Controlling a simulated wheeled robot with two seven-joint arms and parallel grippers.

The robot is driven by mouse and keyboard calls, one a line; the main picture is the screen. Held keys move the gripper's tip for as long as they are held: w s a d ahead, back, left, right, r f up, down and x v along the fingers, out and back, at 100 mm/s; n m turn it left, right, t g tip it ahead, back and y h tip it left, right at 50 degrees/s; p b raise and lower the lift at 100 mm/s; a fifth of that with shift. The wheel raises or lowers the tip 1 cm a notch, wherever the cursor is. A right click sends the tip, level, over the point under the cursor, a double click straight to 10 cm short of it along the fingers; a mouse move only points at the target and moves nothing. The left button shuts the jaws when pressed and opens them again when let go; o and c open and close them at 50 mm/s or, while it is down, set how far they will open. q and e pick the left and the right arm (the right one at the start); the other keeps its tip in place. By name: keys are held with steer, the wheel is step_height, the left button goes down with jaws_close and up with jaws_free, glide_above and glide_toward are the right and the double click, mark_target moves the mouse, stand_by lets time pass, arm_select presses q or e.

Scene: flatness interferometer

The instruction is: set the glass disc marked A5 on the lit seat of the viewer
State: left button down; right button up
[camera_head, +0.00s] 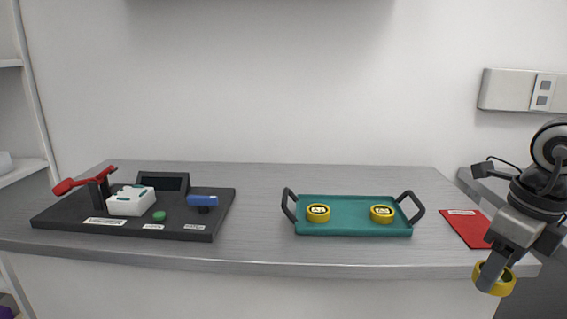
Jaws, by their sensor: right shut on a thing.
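My right gripper (489,274) is at the lower right, pointing down, shut on a yellow-rimmed disc (507,284). This disc is in front of the table's front edge, clear of the surface; its mark cannot be read. Two more yellow-rimmed discs, a left one (318,213) and a right one (382,214), lie apart in the teal tray (350,229). Their dark labels are too small to read surely. The viewer (75,225) is a black base at the left with a white block (131,201); I cannot make out a lit seat. My left gripper is not in view.
The viewer carries a raised red lever (85,182), a dark screen (163,183), a green button (159,216) and a blue handle (203,201). A red mat (468,229) lies right of the tray. The table (262,213) is bare between viewer and tray.

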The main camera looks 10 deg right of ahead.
steer(key=w+a+f+n+g+y+p, duration=0.15)
steer(key=a+f+n, duration=0.6)
steer(key=n, duration=0.75)
steer(key=w+a+n+h, duration=0.1)
steer(key=w+a+n, duration=0.1)
steer(key=a+n, duration=0.5)
steer(key=w+a+f+n+g+h+p, duration=0.1)
steer(key=w+a+n, duration=0.1)
steer(key=a+n, duration=0.4)
steer(key=n, duration=0.5)
steer(key=shift+a+f, duration=0.15)
steer(key=shift+a, duration=0.2)
